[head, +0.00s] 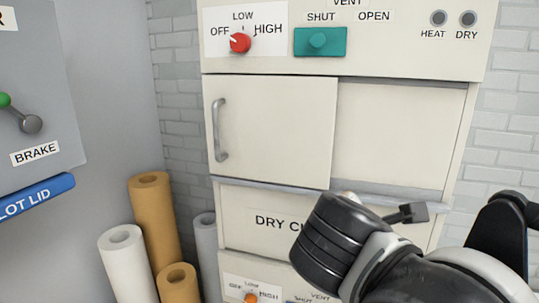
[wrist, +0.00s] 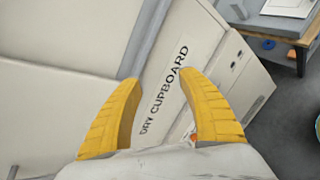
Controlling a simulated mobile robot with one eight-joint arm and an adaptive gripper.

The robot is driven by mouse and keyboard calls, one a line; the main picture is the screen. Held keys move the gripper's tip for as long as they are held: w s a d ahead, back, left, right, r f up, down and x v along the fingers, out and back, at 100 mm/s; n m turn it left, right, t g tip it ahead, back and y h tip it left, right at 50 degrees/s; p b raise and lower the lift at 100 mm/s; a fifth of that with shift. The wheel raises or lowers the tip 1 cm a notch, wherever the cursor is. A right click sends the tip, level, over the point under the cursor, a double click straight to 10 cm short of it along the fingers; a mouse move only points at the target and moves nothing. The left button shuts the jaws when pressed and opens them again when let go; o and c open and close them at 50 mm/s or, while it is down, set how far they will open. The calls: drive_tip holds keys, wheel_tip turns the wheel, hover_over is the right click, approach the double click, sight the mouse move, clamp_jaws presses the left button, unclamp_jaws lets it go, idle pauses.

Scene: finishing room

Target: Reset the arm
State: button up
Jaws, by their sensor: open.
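In the wrist view my gripper (wrist: 157,90) shows two yellow fingers spread wide apart with nothing between them. Past the fingers is the cream cupboard front with the label "DRY CUPBOARD" (wrist: 165,90), seen tilted. In the head view my arm (head: 370,255) reaches in from the lower right and covers part of the same label (head: 278,222). The yellow fingers cannot be made out in the head view. I cannot tell how far the fingers are from the cupboard front.
The cupboard has a sliding door (head: 270,130) with a grey handle (head: 220,130), a red knob (head: 240,43) and a teal vent slider (head: 318,41). Rolls (head: 155,215) stand at lower left beside a grey machine (head: 110,110). A wooden table (wrist: 275,25) shows in the wrist view.

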drive_tip(key=s+d+f+m+g+y+b, duration=0.1)
drive_tip(key=f+m+b, duration=0.6)
drive_tip(key=f, duration=0.7)
drive_tip(key=s+f+m+g+y+b, duration=0.1)
drive_tip(key=s+f+m+b, duration=0.4)
drive_tip(key=f, duration=1)
drive_tip(key=s+d+f+m+g+y+b, duration=0.1)
drive_tip(key=s+f+m+y+b, duration=0.2)
drive_tip(key=f+m+b, duration=0.5)
wheel_tip(320, 180, down, 7)
drive_tip(key=shift+s+d+r+m+g+y+b, duration=0.2)
drive_tip(key=shift+d+m+g+y+b, duration=0.15)
drive_tip(key=shift+b, duration=0.7)
drive_tip(key=shift+c, duration=0.2)
